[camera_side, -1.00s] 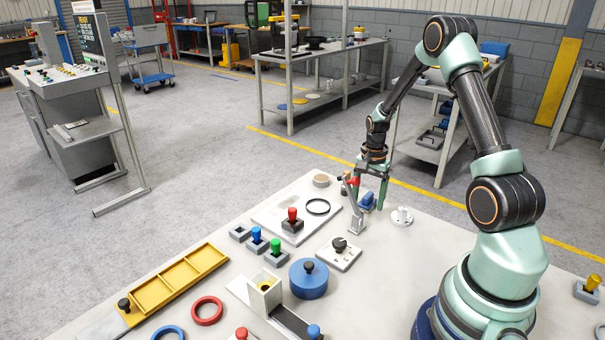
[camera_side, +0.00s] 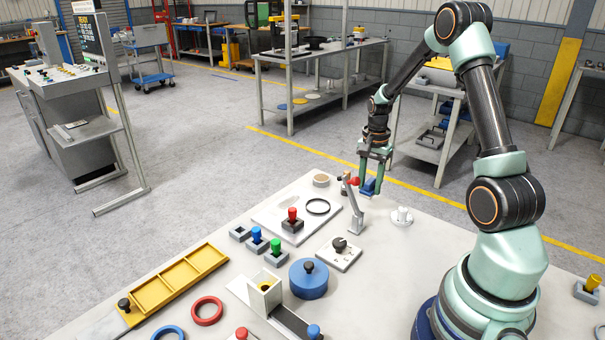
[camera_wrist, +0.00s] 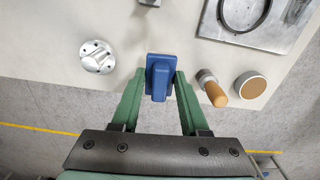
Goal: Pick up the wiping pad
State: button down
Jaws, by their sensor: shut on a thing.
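The wiping pad (camera_wrist: 159,76) is a small blue block with a raised grip. In the wrist view it sits between the two green fingers of my gripper (camera_wrist: 161,78), which are shut on it. In the side view the blue pad (camera_side: 369,186) shows at the fingertips of my gripper (camera_side: 374,188), raised near the far edge of the table. The red-tipped lever clamp partly stands in front of it there.
The lever clamp (camera_side: 357,215) stands close to my gripper. A silver flanged part (camera_wrist: 97,57) lies to the left in the wrist view; a wooden-handled tool (camera_wrist: 212,88) and a round tan-topped piece (camera_wrist: 250,85) lie to the right.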

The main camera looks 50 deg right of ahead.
aim_at(370, 181)
notch_tip(370, 181, up, 16)
jog(key=shift+f, duration=0.2)
